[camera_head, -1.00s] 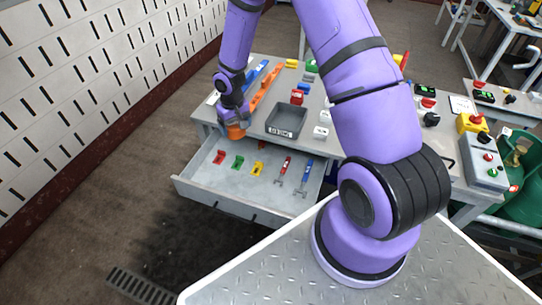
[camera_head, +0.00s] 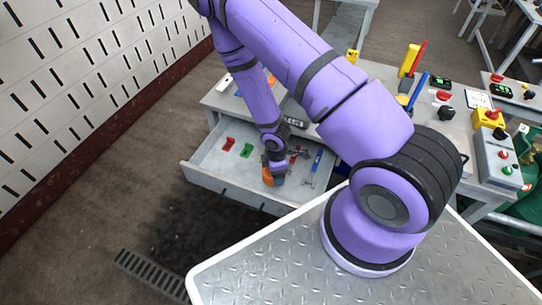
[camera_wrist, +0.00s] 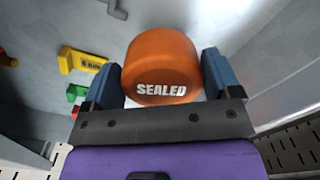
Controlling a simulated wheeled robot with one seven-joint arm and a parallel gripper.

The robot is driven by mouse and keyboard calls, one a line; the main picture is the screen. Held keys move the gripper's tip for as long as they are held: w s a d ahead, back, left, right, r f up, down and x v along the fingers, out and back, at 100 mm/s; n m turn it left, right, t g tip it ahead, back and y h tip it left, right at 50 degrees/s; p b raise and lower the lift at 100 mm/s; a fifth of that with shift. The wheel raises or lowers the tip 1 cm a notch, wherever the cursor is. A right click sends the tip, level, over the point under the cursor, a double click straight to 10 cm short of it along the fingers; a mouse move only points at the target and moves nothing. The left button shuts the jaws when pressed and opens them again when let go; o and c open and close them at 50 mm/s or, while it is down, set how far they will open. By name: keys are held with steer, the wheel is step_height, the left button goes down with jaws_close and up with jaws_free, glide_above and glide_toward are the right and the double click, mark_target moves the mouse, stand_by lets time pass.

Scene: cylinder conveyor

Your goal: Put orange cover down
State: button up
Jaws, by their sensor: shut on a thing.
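The orange cover (camera_wrist: 162,62) is a short round cap with the word SEALED on its side. My gripper (camera_wrist: 163,75) is shut on it, with a blue finger on each side in the wrist view. In the head view my gripper (camera_head: 275,170) is over the open grey drawer (camera_head: 208,178), with the orange cover (camera_head: 268,179) below it near the drawer's front. I cannot tell whether the cover touches the drawer floor.
In the drawer lie a red piece (camera_head: 228,144), a green piece (camera_head: 247,150), a yellow piece (camera_wrist: 82,61) and a blue-handled tool (camera_head: 314,168). A red-handled tool is partly hidden by my gripper. Control boxes (camera_head: 492,150) stand on the table at right.

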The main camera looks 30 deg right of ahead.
steer(key=s+n, duration=0.2)
steer(key=s+r+n, duration=0.1)
steer(key=s+n, duration=0.1)
steer(key=n, duration=0.1)
steer(key=s+d+n, duration=0.1)
steer(key=s+n, duration=0.1)
steer(key=shift+s+r+n, duration=0.2)
steer(key=shift+r+n, duration=0.1)
steer(key=shift+s+d+r+n, duration=0.1)
steer(key=shift+s+r+n, duration=0.15)
steer(key=shift+s+n, duration=0.4)
steer(key=shift+w+n, duration=0.25)
glide_above(251, 177)
steer(key=shift+s+d+f, duration=0.1)
steer(key=shift+s+f, duration=0.1)
steer(key=shift+f, duration=0.45)
steer(key=shift+w+f, duration=0.15)
steer(key=shift+w, duration=0.1)
steer(key=shift+f, duration=1.65)
steer(key=o, duration=0.7)
steer(key=shift+f, duration=0.1)
steer(key=shift+o, duration=0.2)
